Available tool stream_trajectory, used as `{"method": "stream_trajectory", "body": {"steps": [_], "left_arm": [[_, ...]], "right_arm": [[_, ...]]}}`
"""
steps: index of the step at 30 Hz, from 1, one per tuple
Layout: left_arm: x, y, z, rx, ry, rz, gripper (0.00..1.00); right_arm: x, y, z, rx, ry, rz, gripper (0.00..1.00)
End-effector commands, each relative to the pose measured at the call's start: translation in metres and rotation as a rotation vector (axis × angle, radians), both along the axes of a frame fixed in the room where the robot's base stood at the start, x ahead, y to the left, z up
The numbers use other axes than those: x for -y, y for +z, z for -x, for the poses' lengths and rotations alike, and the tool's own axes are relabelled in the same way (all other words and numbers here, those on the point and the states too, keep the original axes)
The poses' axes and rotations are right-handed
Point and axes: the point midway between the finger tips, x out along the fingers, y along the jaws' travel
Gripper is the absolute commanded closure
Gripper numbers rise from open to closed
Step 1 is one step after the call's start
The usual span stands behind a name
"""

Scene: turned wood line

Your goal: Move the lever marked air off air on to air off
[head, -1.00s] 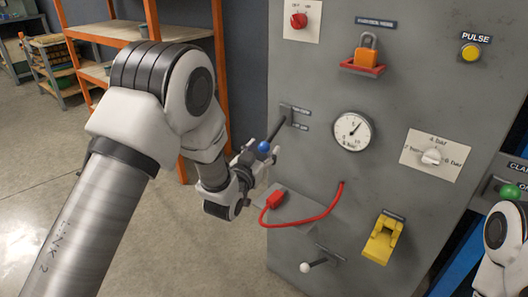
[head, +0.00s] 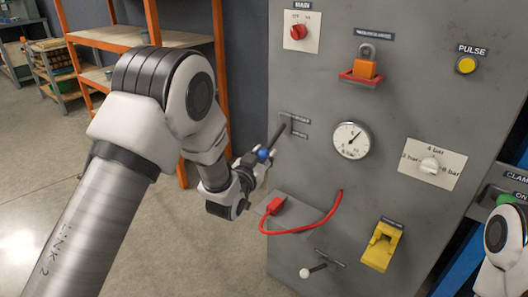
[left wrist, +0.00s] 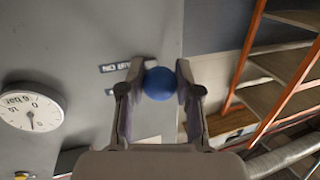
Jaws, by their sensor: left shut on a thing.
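The air lever is a dark rod with a blue knob (head: 264,155), sticking out from the left part of the grey panel. It slants down toward my left gripper (head: 262,163), which is shut on the knob. In the left wrist view, the blue knob (left wrist: 159,83) sits between the two fingers of my left gripper (left wrist: 160,85). Two small dark labels, an upper one (head: 298,119) and a lower one (head: 299,135), are beside the lever's base. One label (left wrist: 115,67) reads AIR ON in the left wrist view; the other is partly hidden. My right gripper is out of view.
A gauge (head: 351,140) is right of the lever. Below is a red plug (head: 276,206) with a looped red cable (head: 322,226), and a white-knobbed lever (head: 305,273). An orange padlock (head: 365,69) and yellow cover (head: 381,247) are farther right. Shelving (head: 180,40) stands behind my left arm.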

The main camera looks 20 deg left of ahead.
Motion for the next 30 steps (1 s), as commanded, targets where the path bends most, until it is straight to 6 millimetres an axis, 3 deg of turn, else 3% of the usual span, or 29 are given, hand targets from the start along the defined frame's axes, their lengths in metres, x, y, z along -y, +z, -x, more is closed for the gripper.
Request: {"method": "stream_trajectory", "body": {"steps": [1, 5, 18, 22, 30], "left_arm": [[-0.001, 0.012, 0.001, -0.019, 0.000, -0.008, 1.00], [-0.002, 0.024, 0.005, -0.092, 0.001, -0.033, 1.00], [-0.004, 0.073, 0.012, -0.459, -0.001, -0.167, 1.00], [-0.004, 0.084, 0.010, -0.570, -0.001, -0.208, 1.00], [-0.002, 0.103, 0.004, -0.564, 0.001, -0.206, 1.00]], "right_arm": [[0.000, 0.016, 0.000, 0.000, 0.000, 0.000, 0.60], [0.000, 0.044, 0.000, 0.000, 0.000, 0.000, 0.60], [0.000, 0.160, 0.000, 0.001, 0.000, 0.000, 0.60], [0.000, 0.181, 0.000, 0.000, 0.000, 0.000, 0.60], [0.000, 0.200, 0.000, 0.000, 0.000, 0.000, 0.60]]}}
